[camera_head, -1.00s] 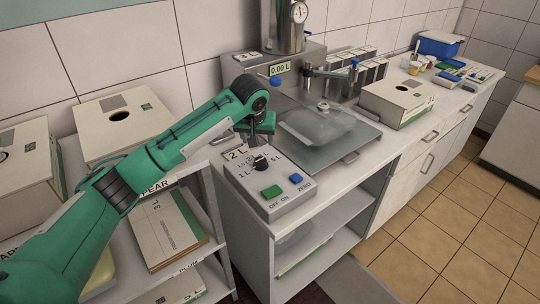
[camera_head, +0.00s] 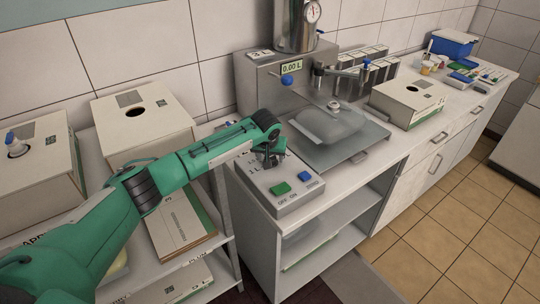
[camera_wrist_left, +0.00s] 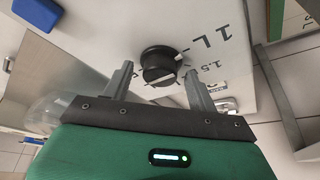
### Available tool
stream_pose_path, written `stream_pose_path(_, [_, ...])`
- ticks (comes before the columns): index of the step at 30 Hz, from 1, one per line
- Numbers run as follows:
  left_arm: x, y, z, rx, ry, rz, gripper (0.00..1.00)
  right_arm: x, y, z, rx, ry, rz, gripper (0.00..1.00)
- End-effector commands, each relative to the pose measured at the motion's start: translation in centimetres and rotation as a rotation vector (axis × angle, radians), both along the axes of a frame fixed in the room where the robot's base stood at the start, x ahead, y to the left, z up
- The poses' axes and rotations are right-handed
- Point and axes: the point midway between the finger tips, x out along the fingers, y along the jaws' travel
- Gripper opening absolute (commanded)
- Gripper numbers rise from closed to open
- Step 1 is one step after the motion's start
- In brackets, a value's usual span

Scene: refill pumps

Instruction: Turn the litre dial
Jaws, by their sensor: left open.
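The litre dial is a black round knob (camera_wrist_left: 158,66) with a pale pointer line, in the left wrist view. It sits on the grey control box (camera_head: 292,204), beside printed marks such as 1L and 1.5. My left gripper (camera_wrist_left: 156,82) is open, with one fingertip on each side of the knob and a little short of it; I cannot tell if they touch. My right gripper is not in view.
A green button (camera_head: 280,189) and a blue button (camera_head: 305,176) are on the box's front part. A clear bag (camera_head: 328,124) lies on the tray to the right. Cartons (camera_head: 146,125) stand at left.

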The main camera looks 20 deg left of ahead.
Motion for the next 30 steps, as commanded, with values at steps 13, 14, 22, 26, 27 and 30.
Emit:
stream_pose_path(13, [0.0,0.0,0.0,0.0,0.0,0.0,0.14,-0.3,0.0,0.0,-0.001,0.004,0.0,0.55])
stream_pose_path(14, [0.0,0.0,0.0,0.0,0.0,-0.002,0.14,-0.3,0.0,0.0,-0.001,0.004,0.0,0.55])
stream_pose_path(22, [-0.1,0.1,0.1,-0.002,0.002,-0.07,0.14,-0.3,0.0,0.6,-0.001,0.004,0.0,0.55])
stream_pose_path(26, [0.0,0.2,0.2,-0.003,0.002,-0.15,0.14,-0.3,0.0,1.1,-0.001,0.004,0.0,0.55])
stream_pose_path(27, [0.0,0.2,0.2,-0.003,0.002,-0.181,0.14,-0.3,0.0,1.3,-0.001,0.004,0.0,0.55])
stream_pose_path(30, [0.0,0.3,0.2,-0.003,0.003,-0.266,0.14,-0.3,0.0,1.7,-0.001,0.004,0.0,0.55])
